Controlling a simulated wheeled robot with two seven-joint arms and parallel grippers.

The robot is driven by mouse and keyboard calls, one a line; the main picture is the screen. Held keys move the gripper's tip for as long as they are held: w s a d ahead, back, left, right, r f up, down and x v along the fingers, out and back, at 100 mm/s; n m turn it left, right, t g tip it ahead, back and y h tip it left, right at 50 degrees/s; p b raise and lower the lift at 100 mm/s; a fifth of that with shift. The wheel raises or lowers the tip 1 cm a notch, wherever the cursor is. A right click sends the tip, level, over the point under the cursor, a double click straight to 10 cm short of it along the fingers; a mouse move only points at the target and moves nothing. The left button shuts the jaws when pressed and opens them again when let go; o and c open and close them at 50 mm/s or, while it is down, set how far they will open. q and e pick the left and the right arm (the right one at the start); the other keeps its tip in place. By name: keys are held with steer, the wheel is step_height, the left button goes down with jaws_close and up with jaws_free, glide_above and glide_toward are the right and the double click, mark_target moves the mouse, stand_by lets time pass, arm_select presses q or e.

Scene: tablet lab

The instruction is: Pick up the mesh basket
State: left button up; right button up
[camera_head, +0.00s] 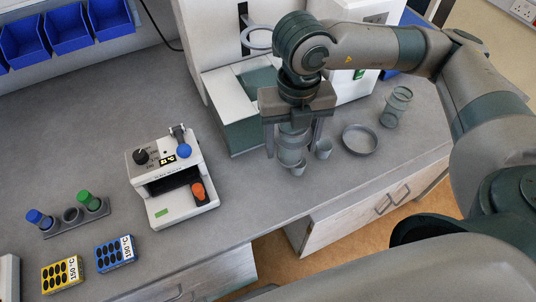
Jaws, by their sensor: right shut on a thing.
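My right gripper (296,132) reaches down over the grey bench, with its two fingers on either side of a grey, ringed, cylindrical thing that looks like the mesh basket (292,150). The gripper is shut on it. The basket is upright; its top is hidden by the gripper. I cannot tell whether its bottom touches the bench. My left gripper is not in view.
A round shallow dish (360,140) and a clear ringed vessel (396,107) are to the right. A white machine (222,85) stands behind. A small white device (168,180) is left, with free bench between.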

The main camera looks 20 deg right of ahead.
mark_target(308, 131)
steer(key=shift+s+d+r+b, duration=0.25)
steer(key=shift+d+r, duration=0.25)
steer(key=shift+d, duration=0.25)
steer(key=shift+s+d+r+b, duration=0.1)
steer(key=shift+s+d+r, duration=0.2)
steer(key=shift+d+r, duration=0.35)
steer(key=shift+f, duration=0.2)
